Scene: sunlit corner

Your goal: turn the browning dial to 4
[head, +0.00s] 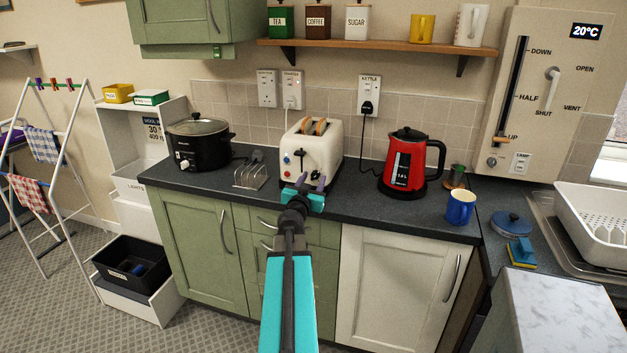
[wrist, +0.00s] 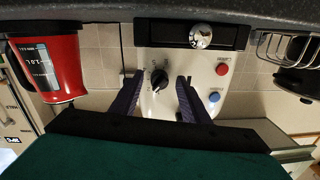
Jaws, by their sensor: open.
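The white toaster (head: 325,158) stands on the dark worktop with bread in its slots. The wrist view shows its front (wrist: 146,60) upside down. A black round dial (wrist: 159,77) with a pale pointer mark is on that front; its numbers are too small to read. My gripper (head: 311,181) is at the toaster's front, and its fingers are apart. In the wrist view my gripper (wrist: 161,79) has one fingertip on each side of the dial. I cannot tell whether they touch it.
A red button (wrist: 222,69), a blue button (wrist: 214,97) and a silver knob (wrist: 201,36) are near the dial. A toast rack (head: 250,177) and black slow cooker (head: 197,147) stand left, a red kettle (head: 403,163) right.

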